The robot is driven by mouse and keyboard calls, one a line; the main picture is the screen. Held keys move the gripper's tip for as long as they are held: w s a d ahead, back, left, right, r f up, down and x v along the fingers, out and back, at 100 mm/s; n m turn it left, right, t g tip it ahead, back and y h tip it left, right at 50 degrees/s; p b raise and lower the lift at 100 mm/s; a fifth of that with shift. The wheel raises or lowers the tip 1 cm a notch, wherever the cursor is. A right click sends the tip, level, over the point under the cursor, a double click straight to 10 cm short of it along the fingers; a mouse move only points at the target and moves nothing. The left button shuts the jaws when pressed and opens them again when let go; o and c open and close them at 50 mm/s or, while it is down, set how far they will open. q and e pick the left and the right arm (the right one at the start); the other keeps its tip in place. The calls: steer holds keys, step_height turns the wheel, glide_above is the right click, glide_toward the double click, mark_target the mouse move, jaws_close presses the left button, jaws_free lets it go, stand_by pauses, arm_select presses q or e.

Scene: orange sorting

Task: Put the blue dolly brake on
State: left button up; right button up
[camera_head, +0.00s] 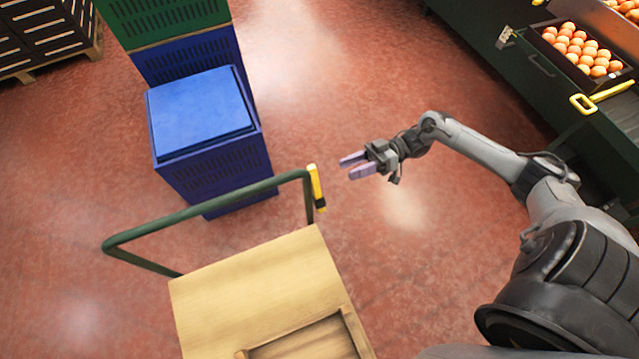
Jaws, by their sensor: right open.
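A cart with a light wooden top (250,285) stands at the bottom centre, with a green tubular handle (215,207) along its far side. A yellow lever-like piece (316,184) with a dark lower end sits at the handle's right corner. No blue dolly can be made out, and I cannot tell whether the yellow piece is a brake. My right gripper (352,165) is open and empty, just right of the yellow piece and apart from it in the picture. Its purple fingers point left. My left gripper is not in view.
A blue crate with a lid (215,172) stands behind the handle, near a stack with a green crate (165,20). A dark green bench (500,80) at right holds a tray of oranges (580,48) and a yellow-handled tool (585,102). Red floor (330,70) is clear between.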

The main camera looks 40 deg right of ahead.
mark_target(317, 190)
steer(key=w+x, duration=0.1)
steer(key=x, duration=0.8)
steer(key=shift+w, duration=0.25)
steer(key=shift+d, duration=0.1)
jaws_close()
